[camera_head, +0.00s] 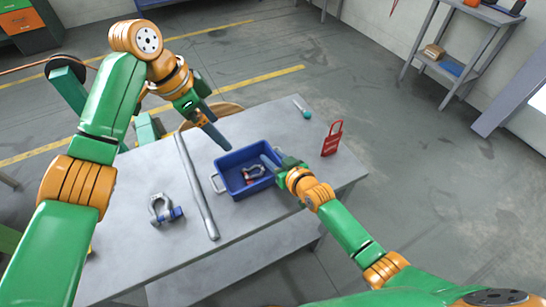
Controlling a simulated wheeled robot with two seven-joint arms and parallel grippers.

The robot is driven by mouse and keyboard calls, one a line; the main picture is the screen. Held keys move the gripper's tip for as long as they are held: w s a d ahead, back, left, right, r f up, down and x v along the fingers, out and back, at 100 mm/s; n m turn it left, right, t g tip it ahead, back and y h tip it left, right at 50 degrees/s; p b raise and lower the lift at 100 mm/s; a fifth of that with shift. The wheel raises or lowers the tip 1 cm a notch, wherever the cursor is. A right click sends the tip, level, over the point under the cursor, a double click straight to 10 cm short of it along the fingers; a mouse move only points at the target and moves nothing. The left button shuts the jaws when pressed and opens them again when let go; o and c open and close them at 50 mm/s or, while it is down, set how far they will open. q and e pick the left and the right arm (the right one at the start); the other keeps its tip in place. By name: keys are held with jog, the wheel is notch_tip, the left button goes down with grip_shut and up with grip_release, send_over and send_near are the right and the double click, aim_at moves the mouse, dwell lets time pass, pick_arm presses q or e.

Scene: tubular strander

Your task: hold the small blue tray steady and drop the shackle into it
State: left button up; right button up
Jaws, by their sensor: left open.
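The small blue tray (250,190) stands on the grey table, with a pale handle showing at its left end. A grey shackle with red-orange parts (254,172) lies inside it. A larger grey shackle with a blue pin (163,210) lies on the table to the left of the tray. My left gripper (218,139) is open, above and just behind the tray's back left corner, with nothing seen between its fingers. My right gripper (271,162) is at the tray's right end; its fingers overlap the rim, and I cannot tell whether they grip it.
A long grey bar (196,186) lies across the table left of the tray. A red lockout-like tag (332,139) stands at the right edge. A teal-tipped tool (304,111) lies at the back. The table (270,222) is clear in front of the tray.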

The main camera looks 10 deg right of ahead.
jog(key=v, duration=1.2)
jog(key=shift+d, duration=0.1)
